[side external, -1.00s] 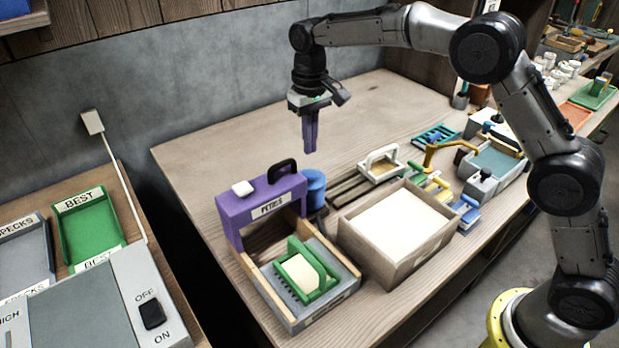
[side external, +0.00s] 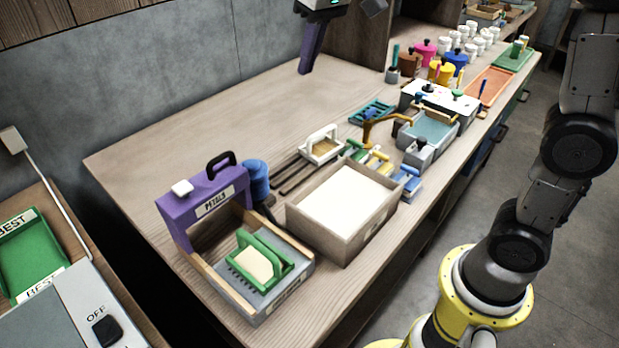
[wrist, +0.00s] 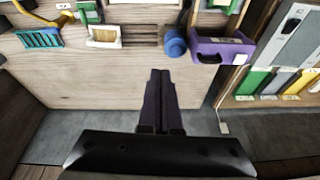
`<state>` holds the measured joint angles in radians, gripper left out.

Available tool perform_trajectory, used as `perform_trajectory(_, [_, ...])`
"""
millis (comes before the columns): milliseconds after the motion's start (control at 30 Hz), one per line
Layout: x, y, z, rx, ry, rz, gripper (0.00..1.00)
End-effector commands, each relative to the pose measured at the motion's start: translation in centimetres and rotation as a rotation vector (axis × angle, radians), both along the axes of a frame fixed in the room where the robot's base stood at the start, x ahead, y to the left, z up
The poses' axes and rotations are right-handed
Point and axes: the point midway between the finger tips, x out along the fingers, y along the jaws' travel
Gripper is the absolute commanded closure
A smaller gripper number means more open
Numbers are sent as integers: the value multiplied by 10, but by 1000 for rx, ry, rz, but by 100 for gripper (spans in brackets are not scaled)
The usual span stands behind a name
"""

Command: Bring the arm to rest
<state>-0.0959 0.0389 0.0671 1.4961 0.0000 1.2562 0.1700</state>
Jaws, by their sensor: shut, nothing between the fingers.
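My gripper (side external: 306,68) hangs at the top of the side external view, above the back of the wooden bench, with its purple fingers pointing down. In the wrist view its fingers (wrist: 160,76) are together with nothing between them. It touches nothing. My arm stands at the right of the side external view; its upper part is cut off by the frame's top edge.
On the bench (side external: 160,155) are a purple frame labelled "PETALS" (side external: 203,203), a green-handled mould (side external: 258,258), a blue cylinder (side external: 256,180) and a wooden box of white material (side external: 345,200). Jars (side external: 470,38) stand at the back right. The bench's back left is clear.

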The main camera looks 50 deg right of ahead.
Motion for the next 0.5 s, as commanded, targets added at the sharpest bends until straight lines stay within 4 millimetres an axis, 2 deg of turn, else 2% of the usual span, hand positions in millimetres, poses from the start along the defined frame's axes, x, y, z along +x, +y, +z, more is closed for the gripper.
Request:
perform_trajectory(33, [-22,-6,9,0,-28,-6,100])
perform_trajectory(100, [-50,-13,15,1,-60,-9,100])
perform_trajectory(267, [-113,-26,13,-5,-129,-13,100])
perform_trajectory(367, [-153,-32,0,-12,-168,-11,100])
perform_trajectory(500, [-203,-37,-32,-24,-211,-1,100])
